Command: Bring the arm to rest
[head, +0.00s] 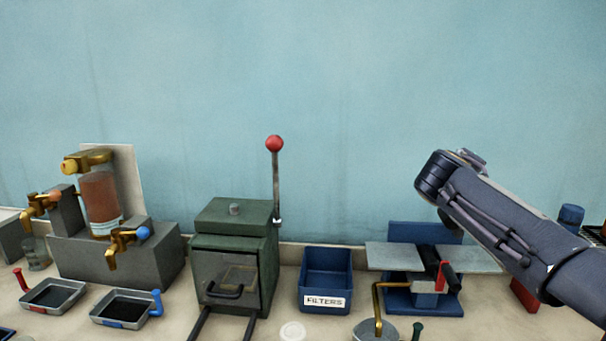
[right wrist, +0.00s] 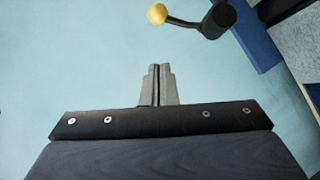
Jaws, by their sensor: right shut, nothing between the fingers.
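My right arm (head: 510,230) reaches in from the right in the head view, raised above the right part of the bench. Its fingers cannot be made out in that view. In the right wrist view my right gripper (right wrist: 158,84) is shut, its two grey fingers pressed together and empty, with plain blue wall behind them. My left gripper is not in view.
The bench bears a glass oil container (head: 101,198) with brass taps, a green box (head: 230,255) with a red-knobbed lever (head: 275,144), a blue FILTERS bin (head: 327,280) and a blue stand (head: 397,298). A yellow knob (right wrist: 157,14) shows in the right wrist view.

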